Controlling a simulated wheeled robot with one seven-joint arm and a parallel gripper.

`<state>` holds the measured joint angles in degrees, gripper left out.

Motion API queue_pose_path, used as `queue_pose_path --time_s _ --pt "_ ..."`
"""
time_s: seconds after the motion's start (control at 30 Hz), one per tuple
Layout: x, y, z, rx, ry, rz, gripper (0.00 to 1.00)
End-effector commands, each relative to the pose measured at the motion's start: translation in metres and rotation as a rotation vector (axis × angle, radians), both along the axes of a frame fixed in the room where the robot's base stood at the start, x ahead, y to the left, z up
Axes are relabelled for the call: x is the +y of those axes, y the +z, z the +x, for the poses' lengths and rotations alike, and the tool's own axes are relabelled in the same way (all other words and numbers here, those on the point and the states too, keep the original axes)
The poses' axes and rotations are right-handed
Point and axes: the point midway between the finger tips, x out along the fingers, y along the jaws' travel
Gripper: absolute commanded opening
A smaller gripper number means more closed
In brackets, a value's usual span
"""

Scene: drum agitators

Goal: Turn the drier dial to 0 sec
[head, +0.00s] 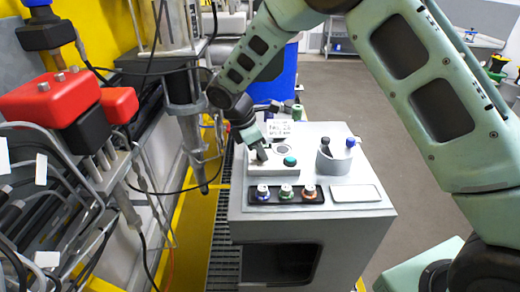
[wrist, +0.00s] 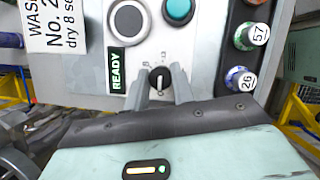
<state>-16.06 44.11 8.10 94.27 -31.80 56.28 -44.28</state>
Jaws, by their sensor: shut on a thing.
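The drier dial (wrist: 160,77) is a small black knob with a white pointer line, on the light panel of the grey machine (head: 330,240). In the wrist view the pointer runs roughly up and down the picture. Small scale marks lie around it, too small to read. My gripper (wrist: 161,82) has one finger on each side of the knob and is shut on it. In the head view my gripper (head: 259,152) is down at the panel, and the dial is hidden behind it.
A black rack (head: 274,197) with 3 capped vials is at the front. A grey cup (head: 333,162) stands right; red-topped equipment (head: 60,98) is left.

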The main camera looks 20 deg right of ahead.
Motion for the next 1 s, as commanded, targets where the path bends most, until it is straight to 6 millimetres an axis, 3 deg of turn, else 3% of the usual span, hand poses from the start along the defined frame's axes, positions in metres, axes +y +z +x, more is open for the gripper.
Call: queue_pose_path --time_s 0.17,0.2,0.27,0.67,0.77,1.0 --pt "0.0 0.001 0.001 -0.003 0.001 0.0 0.02" --pt "0.0 0.001 0.001 -0.003 0.001 0.0 0.33" --pt "0.0 0.001 0.001 -0.003 0.001 0.0 0.46" --pt "0.003 0.007 0.001 -0.003 0.0 0.001 0.46" --pt "0.009 0.019 0.002 -0.006 0.002 0.002 0.46" --pt "0.03 0.069 0.002 -0.006 0.0 0.002 0.46"
